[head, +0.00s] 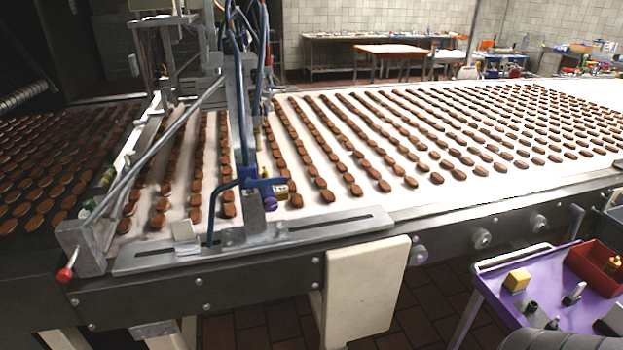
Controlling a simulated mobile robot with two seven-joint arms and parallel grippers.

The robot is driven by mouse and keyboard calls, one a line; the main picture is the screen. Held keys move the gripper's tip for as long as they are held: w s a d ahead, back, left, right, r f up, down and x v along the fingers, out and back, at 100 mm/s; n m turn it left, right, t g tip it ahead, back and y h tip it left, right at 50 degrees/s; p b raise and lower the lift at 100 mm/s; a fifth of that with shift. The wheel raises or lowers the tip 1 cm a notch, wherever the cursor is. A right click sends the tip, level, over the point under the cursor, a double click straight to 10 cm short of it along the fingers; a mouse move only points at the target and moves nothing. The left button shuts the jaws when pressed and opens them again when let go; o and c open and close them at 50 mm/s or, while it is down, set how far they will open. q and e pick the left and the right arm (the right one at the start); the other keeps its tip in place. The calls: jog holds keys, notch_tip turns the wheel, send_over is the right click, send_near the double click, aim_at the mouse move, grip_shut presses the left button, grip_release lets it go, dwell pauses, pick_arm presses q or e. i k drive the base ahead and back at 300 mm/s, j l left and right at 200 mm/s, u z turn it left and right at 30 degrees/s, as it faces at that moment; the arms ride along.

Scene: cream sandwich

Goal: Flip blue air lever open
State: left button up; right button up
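The blue air lever (264,183) sits on an upright metal post at the near edge of the conveyor, left of the picture's middle. Its blue handle lies roughly level and points right. I cannot tell from this view whether the valve is open or closed. Neither of my grippers is in view.
The conveyor belt (450,195) carries many rows of brown biscuits. A slotted metal plate (330,225) lies along the near edge. A red-knobbed lever (65,274) is at the left. A purple cart (490,285) with a red bin (590,268) stands at lower right.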

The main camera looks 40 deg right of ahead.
aim_at(248, 183)
jog(key=z, duration=0.95)
